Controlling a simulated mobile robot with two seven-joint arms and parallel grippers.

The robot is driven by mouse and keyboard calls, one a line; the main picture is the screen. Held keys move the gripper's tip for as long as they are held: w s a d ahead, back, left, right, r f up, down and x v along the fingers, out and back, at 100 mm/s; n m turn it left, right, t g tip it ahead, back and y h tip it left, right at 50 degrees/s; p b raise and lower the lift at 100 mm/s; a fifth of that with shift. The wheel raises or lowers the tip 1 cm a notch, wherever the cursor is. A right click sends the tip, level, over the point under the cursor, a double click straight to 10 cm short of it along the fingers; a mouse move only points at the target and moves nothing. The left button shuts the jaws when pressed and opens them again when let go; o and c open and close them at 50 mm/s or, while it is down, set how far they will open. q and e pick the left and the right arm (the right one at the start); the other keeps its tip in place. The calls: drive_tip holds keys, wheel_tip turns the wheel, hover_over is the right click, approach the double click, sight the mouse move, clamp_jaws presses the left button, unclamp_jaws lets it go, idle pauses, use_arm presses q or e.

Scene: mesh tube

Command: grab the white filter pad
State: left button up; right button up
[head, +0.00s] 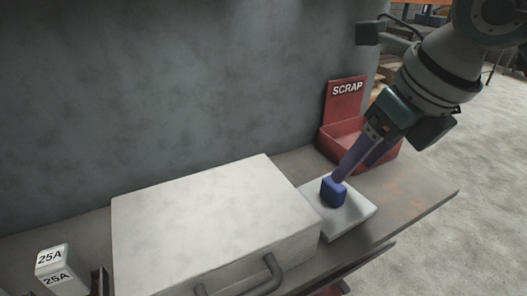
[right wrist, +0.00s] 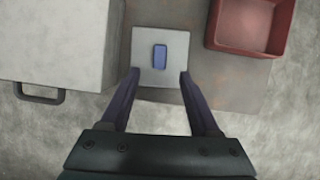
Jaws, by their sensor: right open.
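A flat white square pad (head: 352,212), which fits the white filter pad, lies on the bench to the right of a large pale case. A small blue block (head: 333,193) sits on it. In the right wrist view the pad (right wrist: 145,80) lies ahead of my fingers, with the blue block (right wrist: 160,57) near its middle. My right gripper (head: 345,178) reaches down from the upper right, over the pad. In the wrist view my right gripper (right wrist: 159,73) is open, its two purple fingers wide apart and nothing between them. I cannot tell the exact height gap. My left gripper is not in view.
The pale case (head: 210,220) with a dark handle stands close to the pad's left. A red bin (head: 340,130) marked SCRAP stands behind the pad. The bench's right end (head: 425,190) is bare.

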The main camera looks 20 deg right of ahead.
sight(338, 186)
drive_tip(key=b+x, duration=0.1)
drive_tip(key=x, duration=0.6)
drive_tip(key=shift+w+f, duration=0.2)
drive_tip(key=shift+f, duration=0.1)
clamp_jaws()
